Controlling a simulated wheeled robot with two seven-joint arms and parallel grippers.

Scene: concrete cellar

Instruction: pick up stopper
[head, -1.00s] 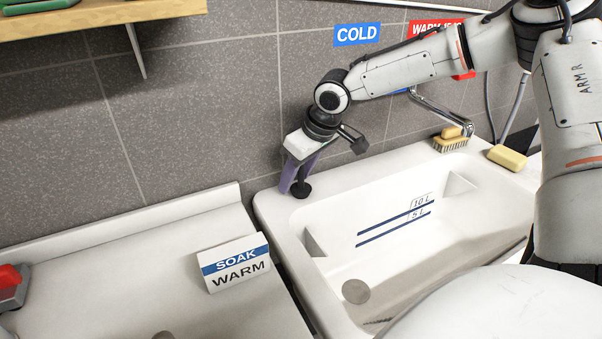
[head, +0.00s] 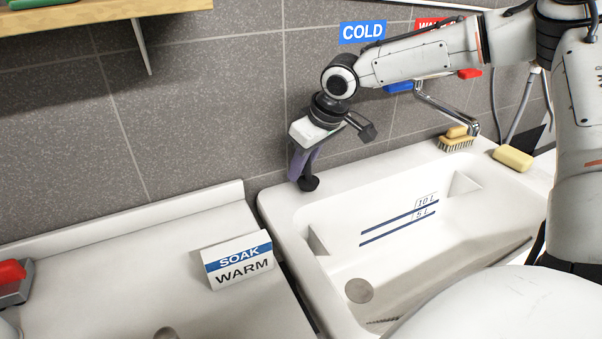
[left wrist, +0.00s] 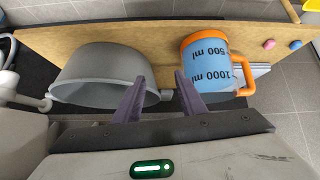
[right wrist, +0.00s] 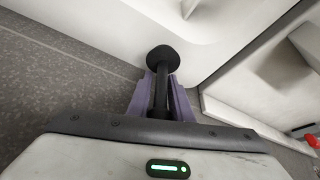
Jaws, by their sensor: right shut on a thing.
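The black stopper (head: 308,184) is at the back left corner of the sink rim, and I cannot tell whether it still touches the rim. My right gripper (head: 302,172) points down over it, shut on it. In the right wrist view the stopper's round end (right wrist: 162,58) sticks out past the purple fingers (right wrist: 162,92), with its dark stem between them. My left gripper (left wrist: 160,90) is open and empty, seen only in the left wrist view, above a wooden board with a grey basin and a blue measuring jug.
The white sink (head: 440,235) has an open drain (head: 359,290). A brush (head: 456,143) and yellow soap (head: 513,158) lie on its back rim near the tap (head: 445,108). A SOAK WARM sign (head: 238,262) stands on the left counter. The grey basin (left wrist: 95,75) and blue jug (left wrist: 208,62) are near my left gripper.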

